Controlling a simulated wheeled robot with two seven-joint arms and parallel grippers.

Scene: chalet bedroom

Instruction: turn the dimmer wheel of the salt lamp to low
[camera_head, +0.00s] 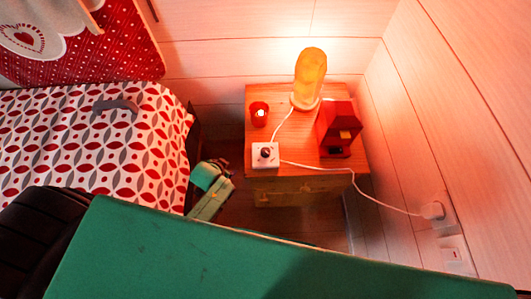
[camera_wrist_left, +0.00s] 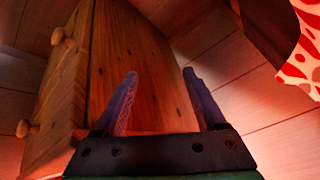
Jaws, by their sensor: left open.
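The salt lamp (camera_head: 310,78) glows orange at the back of the wooden nightstand. Its white dimmer box with a dark round wheel (camera_head: 265,154) sits at the nightstand's front left corner. A white cord joins the box to the lamp and to a wall plug. My left gripper (camera_head: 212,188) is beside the nightstand, left of and lower than the dimmer, apart from it. In the left wrist view, its two fingers (camera_wrist_left: 162,100) are spread with nothing between them, before the nightstand's side. The dimmer and lamp are out of that view. My right gripper is not seen.
The nightstand (camera_head: 255,97) also bears a red candle cup (camera_head: 259,114) and a red box-like object (camera_head: 340,130). A bed with a patterned quilt (camera_head: 90,135) stands at left. The plug (camera_head: 432,210) is in the right wall. My green arm covers the foreground.

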